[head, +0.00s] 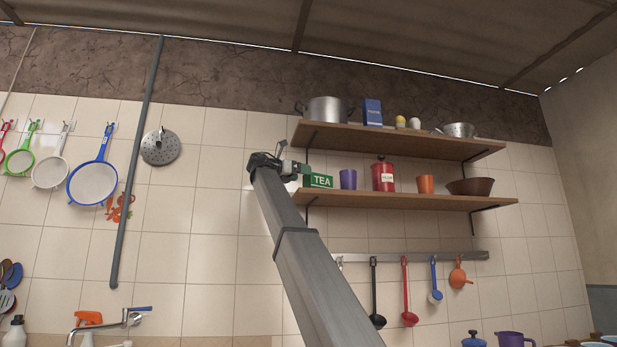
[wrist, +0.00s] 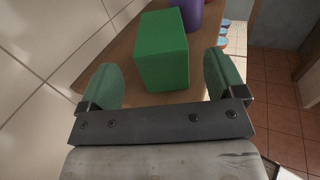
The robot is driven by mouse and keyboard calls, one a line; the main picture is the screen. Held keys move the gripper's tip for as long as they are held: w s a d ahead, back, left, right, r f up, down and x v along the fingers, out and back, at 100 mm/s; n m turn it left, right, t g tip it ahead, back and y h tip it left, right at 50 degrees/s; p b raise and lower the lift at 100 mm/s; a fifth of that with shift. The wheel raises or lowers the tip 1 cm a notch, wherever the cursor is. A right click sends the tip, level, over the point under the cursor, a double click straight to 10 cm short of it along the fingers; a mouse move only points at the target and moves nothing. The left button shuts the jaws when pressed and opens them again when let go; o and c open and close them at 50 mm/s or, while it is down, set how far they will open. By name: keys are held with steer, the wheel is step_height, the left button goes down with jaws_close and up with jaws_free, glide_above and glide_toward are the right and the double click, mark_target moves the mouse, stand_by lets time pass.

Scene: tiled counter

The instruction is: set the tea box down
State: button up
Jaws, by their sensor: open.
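The green tea box (head: 321,181), labelled TEA, sits on the left end of the lower wooden shelf (head: 420,200) in the head view. In the wrist view the tea box (wrist: 162,52) stands on the shelf board (wrist: 118,62), ahead of and between the fingers. My gripper (head: 300,172) is at the box's left side. In the wrist view my gripper (wrist: 165,88) is open, with a gap between the box and each finger. The box's far side is hidden.
A purple cup (head: 348,179) stands just right of the box, then a red canister (head: 383,176), an orange cup (head: 425,184) and a brown bowl (head: 471,187). The upper shelf (head: 400,141) is overhead. A tiled wall (head: 215,210) lies behind.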

steer(key=v, duration=0.6)
stand_by(0.5)
